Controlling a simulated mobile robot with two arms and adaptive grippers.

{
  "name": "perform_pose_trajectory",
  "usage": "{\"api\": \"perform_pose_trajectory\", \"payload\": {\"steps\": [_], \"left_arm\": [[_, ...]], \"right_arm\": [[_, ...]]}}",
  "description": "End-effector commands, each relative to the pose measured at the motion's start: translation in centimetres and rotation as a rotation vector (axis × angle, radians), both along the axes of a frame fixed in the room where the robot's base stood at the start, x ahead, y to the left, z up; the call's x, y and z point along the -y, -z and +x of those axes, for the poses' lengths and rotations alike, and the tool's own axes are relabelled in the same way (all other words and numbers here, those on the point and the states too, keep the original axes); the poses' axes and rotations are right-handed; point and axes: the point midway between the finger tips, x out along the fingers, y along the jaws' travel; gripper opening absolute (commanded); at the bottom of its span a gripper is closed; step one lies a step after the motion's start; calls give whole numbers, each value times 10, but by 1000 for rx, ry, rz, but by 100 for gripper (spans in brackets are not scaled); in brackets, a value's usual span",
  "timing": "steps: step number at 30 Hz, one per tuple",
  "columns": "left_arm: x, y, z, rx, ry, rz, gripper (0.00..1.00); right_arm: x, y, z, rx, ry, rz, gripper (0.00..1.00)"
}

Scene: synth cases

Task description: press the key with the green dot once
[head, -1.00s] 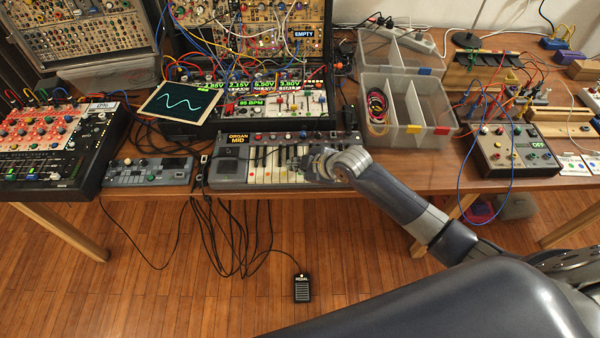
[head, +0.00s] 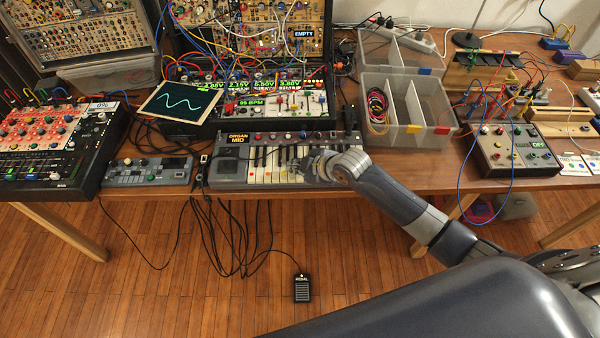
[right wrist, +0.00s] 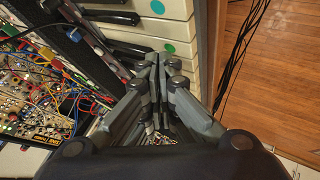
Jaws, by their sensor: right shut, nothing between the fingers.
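The key with the green dot (right wrist: 169,47) is a white key in the right wrist view, with its dot near the key's front end. A white key with a blue dot (right wrist: 157,7) lies beyond it, and black keys lie to the left. The keyboard (head: 229,167) sits at the table's front edge in the head view, its display reading ORGAN MID. My right gripper (head: 298,165) is shut and empty over the keyboard's right part. Its closed tips (right wrist: 155,60) overlap the picture just below the green dot; I cannot tell whether they touch the key. My left gripper is out of view.
A mixer (head: 60,150) and a small grey device (head: 148,170) stand left of the keyboard. A synth panel with patch cables (head: 290,105) stands behind it. A divided clear bin (head: 405,140) is at the right. A pedal (head: 302,288) lies on the floor.

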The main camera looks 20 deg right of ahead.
Motion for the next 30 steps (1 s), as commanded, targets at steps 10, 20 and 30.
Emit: {"api": "perform_pose_trajectory", "payload": {"steps": [10, 20, 30], "left_arm": [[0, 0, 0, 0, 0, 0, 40], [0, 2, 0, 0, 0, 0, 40], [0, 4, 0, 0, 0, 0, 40]], "right_arm": [[0, 1, 0, 1, 1, 0, 0], [0, 4, 0, 0, 1, -1, 0], [1, 9, 0, 0, 1, -1, 0]]}}
